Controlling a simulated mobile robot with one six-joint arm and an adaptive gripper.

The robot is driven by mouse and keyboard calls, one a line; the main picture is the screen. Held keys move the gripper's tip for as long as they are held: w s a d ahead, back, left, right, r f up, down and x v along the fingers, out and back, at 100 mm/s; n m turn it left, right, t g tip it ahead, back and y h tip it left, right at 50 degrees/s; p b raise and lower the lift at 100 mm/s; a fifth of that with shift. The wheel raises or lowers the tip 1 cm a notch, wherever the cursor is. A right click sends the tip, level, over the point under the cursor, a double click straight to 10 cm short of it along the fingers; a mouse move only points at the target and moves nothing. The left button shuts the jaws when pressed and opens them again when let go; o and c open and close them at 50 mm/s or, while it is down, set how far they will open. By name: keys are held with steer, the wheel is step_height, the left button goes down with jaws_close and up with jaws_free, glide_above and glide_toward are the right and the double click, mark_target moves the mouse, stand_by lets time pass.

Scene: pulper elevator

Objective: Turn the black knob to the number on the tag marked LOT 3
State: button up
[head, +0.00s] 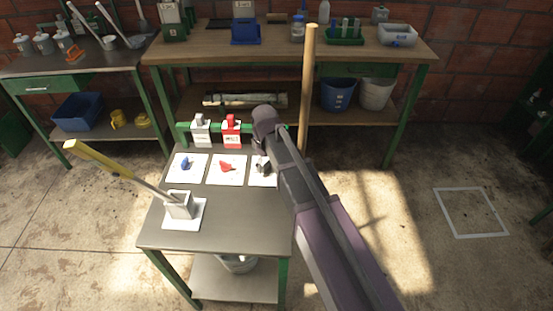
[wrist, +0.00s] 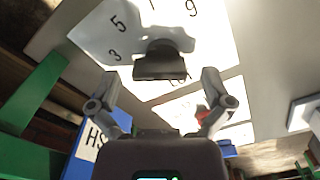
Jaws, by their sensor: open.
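The black knob (wrist: 160,62) sits on a white dial plate (wrist: 95,30) in the wrist view. In the head view the black knob (head: 262,164) is partly hidden by my arm. A white tag (head: 201,131) and a red tag (head: 231,129) stand at the table's back. Their writing is too small to read, and I cannot tell which is LOT 3.
A blue knob (head: 185,163) and a red knob (head: 226,167) sit on plates left of the black one. A yellow-handled lever (head: 110,165) leans from a white box (head: 179,206). A wooden post (head: 307,90) rises behind my arm. A blue block (wrist: 92,140) reads "HS".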

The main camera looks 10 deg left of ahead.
steer(key=shift+m, duration=0.4)
